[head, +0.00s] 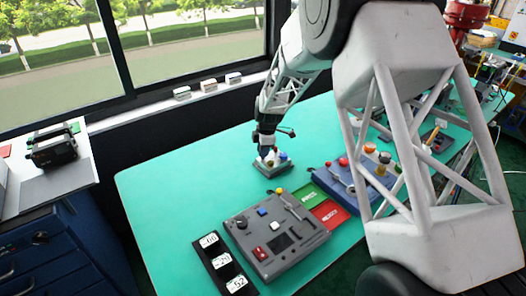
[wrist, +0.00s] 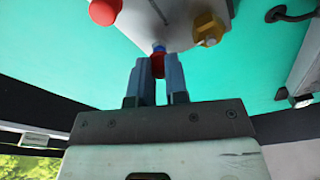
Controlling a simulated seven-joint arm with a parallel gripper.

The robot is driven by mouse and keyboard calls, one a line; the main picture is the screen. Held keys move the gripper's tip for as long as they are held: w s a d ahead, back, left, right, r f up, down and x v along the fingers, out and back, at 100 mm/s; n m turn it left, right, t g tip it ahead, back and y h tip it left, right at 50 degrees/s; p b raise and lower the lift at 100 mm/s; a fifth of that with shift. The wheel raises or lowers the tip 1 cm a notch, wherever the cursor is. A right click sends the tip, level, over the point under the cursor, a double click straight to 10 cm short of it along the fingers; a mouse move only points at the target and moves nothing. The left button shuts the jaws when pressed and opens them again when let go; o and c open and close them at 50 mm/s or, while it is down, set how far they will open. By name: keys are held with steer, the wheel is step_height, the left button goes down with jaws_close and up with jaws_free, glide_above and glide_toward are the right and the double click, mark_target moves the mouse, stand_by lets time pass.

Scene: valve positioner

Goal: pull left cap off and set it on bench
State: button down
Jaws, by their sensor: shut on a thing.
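The valve positioner appears to be the small grey block (head: 272,168) on the green bench (head: 185,200) in the head view, with small coloured parts on top. In the wrist view its pale body (wrist: 168,18) carries a red cap (wrist: 104,11) on the left and a brass-coloured fitting (wrist: 208,28) on the right. My gripper (wrist: 157,70) is shut on a small red cap (wrist: 158,64) between its blue-grey fingertips. A small blue part (wrist: 158,48) shows just beyond it, close to the body's edge. I cannot tell whether the held cap still touches the body.
A grey control box (head: 277,235) stands nearer on the bench, with a black strip of number tags (head: 222,262) beside it. Green and red trays (head: 328,213) and a blue box (head: 362,185) lie to the right. The bench's left part is clear.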

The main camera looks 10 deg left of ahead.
steer(key=shift+r, duration=0.9)
stand_by(0.9)
steer(key=shift+r, duration=1.7)
steer(key=s+d+m, duration=0.4)
steer(key=s+d, duration=0.5)
steer(key=s, duration=0.1)
steer(key=shift+f+m+t, duration=0.25)
steer(key=shift+m+t, duration=0.05)
steer(key=shift+m, duration=0.1)
steer(key=shift+f, duration=3.1)
